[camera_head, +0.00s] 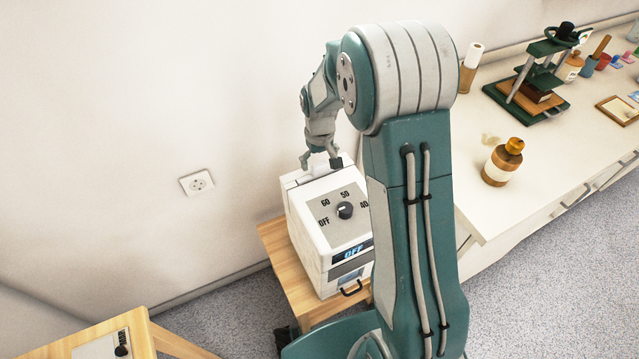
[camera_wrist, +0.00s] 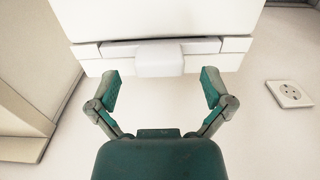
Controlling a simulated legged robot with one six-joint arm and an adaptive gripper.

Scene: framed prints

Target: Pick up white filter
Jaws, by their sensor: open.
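A white box-shaped machine (camera_head: 312,217) with a dial and an OFF display stands on a wooden stand. My gripper (camera_head: 320,164) is above the machine's back edge, its fingers pointing down. In the wrist view my gripper (camera_wrist: 160,84) is open, with nothing between its fingers. A white block, perhaps the white filter (camera_wrist: 158,59), juts from the middle of the machine's edge, just beyond the fingertips and between their lines. The fingers look apart from it. In the head view I cannot clearly tell the filter from the machine.
A wall socket (camera_head: 197,183) is left of the machine, and the wall is close behind it. A white counter (camera_head: 470,160) at the right holds a green press (camera_head: 530,95) and a brown bottle (camera_head: 502,165). The wooden stand (camera_head: 275,240) is narrow.

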